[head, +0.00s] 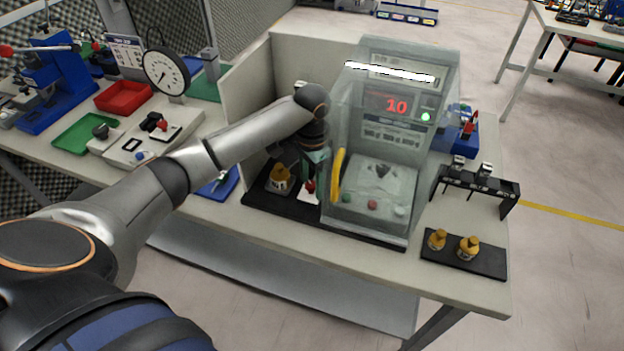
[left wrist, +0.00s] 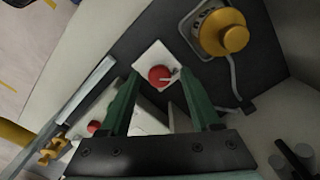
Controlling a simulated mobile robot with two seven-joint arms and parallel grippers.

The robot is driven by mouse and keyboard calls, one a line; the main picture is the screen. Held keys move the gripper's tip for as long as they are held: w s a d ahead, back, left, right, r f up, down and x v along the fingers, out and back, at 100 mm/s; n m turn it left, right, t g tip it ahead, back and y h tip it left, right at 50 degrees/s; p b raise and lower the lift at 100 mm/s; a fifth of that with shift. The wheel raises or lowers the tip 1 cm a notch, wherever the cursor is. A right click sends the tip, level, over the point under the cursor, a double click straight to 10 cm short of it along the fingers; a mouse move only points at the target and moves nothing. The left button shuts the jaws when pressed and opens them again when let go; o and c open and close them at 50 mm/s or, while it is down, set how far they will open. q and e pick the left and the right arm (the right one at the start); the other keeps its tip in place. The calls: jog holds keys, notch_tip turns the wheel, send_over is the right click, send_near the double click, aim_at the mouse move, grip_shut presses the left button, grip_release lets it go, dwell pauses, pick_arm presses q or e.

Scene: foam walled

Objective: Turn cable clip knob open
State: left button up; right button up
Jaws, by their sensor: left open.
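The cable clip knob (left wrist: 160,76) is a small red round knob with a pale pointer, on a white square plate (left wrist: 149,55). In the head view the red knob (head: 309,187) shows partly under my left gripper (head: 312,172), between the enclosure and the brass-topped part. In the left wrist view my left gripper (left wrist: 162,80) has its two green fingers spread apart, one on each side of the knob in the picture. The jaws hold nothing. Whether the fingertips reach the knob's height, I cannot tell. My right gripper is in neither view.
A clear enclosure (head: 345,200) with a lit "10" display stands right beside my left gripper. A brass-topped part (left wrist: 235,38) with a grey cable sits close to the knob. A beige partition (head: 250,90) stands behind. Brass parts (head: 468,247) rest on a dark mat at right.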

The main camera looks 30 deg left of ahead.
aim_at(312, 184)
pick_arm(q)
jog(key=shift+r, duration=0.1)
notch_tip(312, 184, up, 12)
jog(key=shift+r, duration=0.15)
dwell(0.7)
